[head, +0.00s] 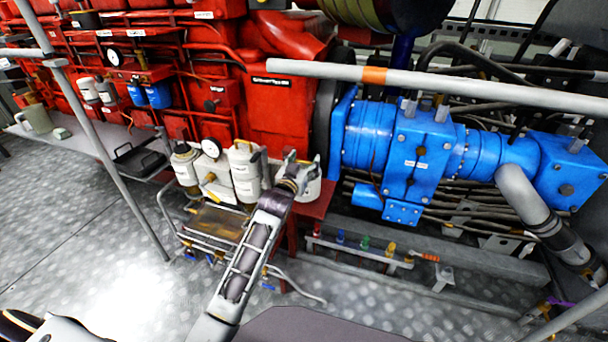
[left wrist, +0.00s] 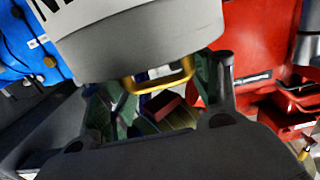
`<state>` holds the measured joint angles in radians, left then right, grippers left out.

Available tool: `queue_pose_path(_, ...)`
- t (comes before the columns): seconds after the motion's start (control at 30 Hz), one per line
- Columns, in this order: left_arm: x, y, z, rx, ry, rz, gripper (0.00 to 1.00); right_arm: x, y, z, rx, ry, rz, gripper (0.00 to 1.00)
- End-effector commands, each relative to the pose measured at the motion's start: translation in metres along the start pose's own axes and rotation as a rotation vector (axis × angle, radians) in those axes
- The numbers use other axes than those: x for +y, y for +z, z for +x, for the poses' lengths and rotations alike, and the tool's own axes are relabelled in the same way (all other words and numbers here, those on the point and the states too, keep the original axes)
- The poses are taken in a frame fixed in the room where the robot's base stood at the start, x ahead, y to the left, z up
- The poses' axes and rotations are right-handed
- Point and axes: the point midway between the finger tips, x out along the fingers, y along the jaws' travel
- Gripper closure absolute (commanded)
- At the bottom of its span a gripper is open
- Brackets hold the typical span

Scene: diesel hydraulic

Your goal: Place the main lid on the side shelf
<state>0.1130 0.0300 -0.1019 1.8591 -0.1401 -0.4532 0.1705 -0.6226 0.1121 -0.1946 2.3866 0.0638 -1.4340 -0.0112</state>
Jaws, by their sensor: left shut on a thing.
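My left gripper (head: 287,184) reaches in from the bottom of the head view to a pale, round, canister-like thing (head: 310,187). The left wrist view shows this thing close up, with a grey-white body (left wrist: 140,38), part of black lettering and a yellow handle (left wrist: 160,82). The handle lies between the fingers of my left gripper (left wrist: 172,98), which is shut on it. I cannot tell whether it is the main lid alone or a lid on a container. A long grey shelf (head: 97,150) runs along the left; I cannot confirm that it is the side shelf. My right gripper is out of view.
A red engine (head: 285,115) and blue pump housing (head: 415,150) rise behind. A grey pole (head: 110,150) crosses the left. The metal floor (head: 120,280) is open at lower left.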

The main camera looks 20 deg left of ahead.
Motion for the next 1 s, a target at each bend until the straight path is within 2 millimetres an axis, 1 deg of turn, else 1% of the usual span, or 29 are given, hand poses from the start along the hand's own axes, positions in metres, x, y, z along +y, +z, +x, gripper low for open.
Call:
queue_pose_path(0.13, 0.0, 0.017, 0.001, 0.0, 0.0, 0.0, 0.89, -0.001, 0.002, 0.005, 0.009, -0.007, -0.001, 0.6)
queue_pose_path(0.23, 0.0, 0.03, 0.001, -0.001, -0.001, 0.001, 0.89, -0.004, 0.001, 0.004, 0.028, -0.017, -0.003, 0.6)
queue_pose_path(0.3, 0.0, 0.037, 0.002, 0.0, -0.001, 0.0, 0.89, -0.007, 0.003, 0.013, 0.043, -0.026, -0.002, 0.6)
queue_pose_path(0.4, 0.0, 0.044, 0.002, 0.001, 0.0, 0.0, 0.89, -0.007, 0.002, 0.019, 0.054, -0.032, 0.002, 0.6)
queue_pose_path(0.9, 0.0, 0.048, 0.002, 0.001, 0.0, 0.0, 0.89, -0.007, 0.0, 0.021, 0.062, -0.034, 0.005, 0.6)
queue_pose_path(0.93, 0.0, 0.049, 0.002, -0.002, 0.0, 0.0, 0.36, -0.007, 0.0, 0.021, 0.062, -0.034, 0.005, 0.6)
queue_pose_path(1.0, 0.0, 0.049, 0.002, -0.002, 0.0, 0.0, 0.27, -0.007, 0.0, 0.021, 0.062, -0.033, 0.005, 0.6)
